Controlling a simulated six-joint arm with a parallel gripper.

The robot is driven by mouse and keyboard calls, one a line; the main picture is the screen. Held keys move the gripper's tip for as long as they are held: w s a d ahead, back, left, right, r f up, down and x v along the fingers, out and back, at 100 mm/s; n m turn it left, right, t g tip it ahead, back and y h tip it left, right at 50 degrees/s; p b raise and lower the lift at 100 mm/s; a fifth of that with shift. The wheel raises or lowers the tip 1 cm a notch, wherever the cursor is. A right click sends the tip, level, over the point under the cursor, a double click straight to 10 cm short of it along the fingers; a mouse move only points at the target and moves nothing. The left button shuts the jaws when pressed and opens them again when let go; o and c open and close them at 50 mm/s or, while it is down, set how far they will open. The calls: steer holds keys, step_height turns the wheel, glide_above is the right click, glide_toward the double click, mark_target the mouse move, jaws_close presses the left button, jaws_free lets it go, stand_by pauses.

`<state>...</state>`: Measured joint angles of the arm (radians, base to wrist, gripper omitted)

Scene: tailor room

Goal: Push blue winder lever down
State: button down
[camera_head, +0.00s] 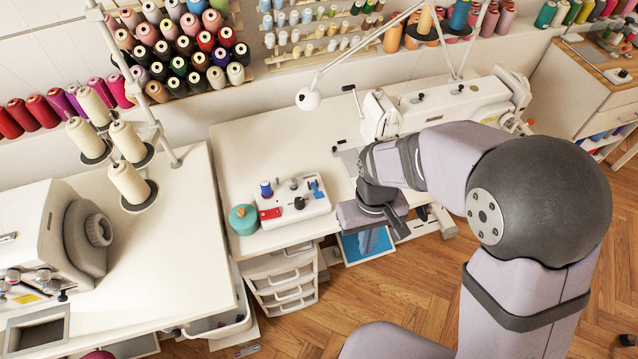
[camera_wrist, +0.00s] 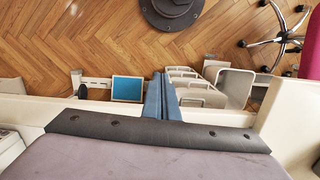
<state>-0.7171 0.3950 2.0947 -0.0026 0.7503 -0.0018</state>
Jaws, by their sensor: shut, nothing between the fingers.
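The white winder unit (camera_head: 293,205) sits near the front edge of the sewing table in the head view. Its blue lever (camera_head: 316,189) is at its right end and appears raised, though it is small in the picture. A blue spool stands at the unit's left, with a red part in front of it. My gripper (camera_wrist: 162,95) is shut and empty in the wrist view, its two blue-grey fingers together. In the head view, the gripper body is right of the winder, near the table's front edge, apart from the lever; the fingertips are not clear. The wrist view does not show the winder.
A teal round pincushion-like object (camera_head: 243,219) stands left of the winder. The sewing machine (camera_head: 450,100) is behind my wrist. White drawers (camera_head: 284,280) and a blue panel (camera_head: 366,243) are below the table edge. Table surface behind the winder is clear.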

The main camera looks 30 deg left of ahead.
steer(key=w+a+r+n+t+y, duration=0.1)
steer(key=w+a, duration=0.2)
steer(key=a, duration=0.3)
steer(key=w+a+r, duration=0.2)
steer(key=w+a, duration=0.1)
steer(key=a, duration=0.3)
step_height(320, 180, up, 9)
glide_above(319, 194)
steer(key=shift+f+t+y, duration=0.2)
steer(key=shift+t+y, duration=0.2)
steer(key=shift+f, duration=0.1)
step_height(319, 194, down, 12)
steer(key=p, duration=0.4)
steer(key=shift+w+a+r, duration=0.1)
steer(key=shift+a+r, duration=0.05)
steer(key=shift+r, duration=0.1)
steer(key=shift+s+d+f, duration=0.1)
steer(key=shift+s+f, duration=0.05)
steer(key=shift+f, duration=0.35)
steer(key=shift+s+d+f, duration=0.1)
steer(key=shift+f, duration=0.35)
steer(key=shift+f, duration=0.1)
